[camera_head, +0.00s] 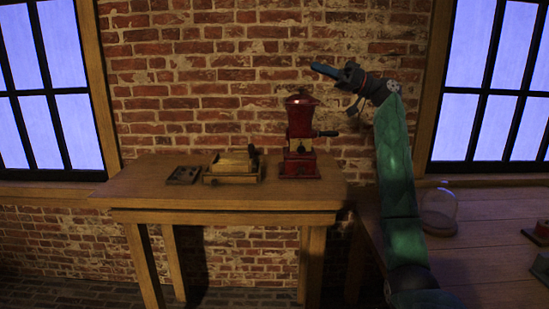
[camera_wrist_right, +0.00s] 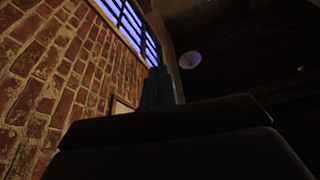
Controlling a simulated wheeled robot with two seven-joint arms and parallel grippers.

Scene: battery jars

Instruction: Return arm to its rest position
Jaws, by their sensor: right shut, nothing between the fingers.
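My right arm (camera_head: 397,160) rises from the lower right in the head view, its green links nearly upright. My right gripper (camera_head: 325,70) is at its upper end, pointing left in front of the brick wall. It is shut and empty, above the right part of the wooden table and higher than the red machine. In the right wrist view the shut fingers (camera_wrist_right: 157,88) point up past the wall, with nothing held. My left gripper is not in view.
The wooden table (camera_head: 225,197) bears a red machine (camera_head: 300,145) with a side handle, a wooden device (camera_head: 232,168) and a small dark plate (camera_head: 183,175). At right, another table (camera_head: 485,210) bears a glass dome (camera_head: 438,210). Windows flank the brick wall (camera_head: 215,80).

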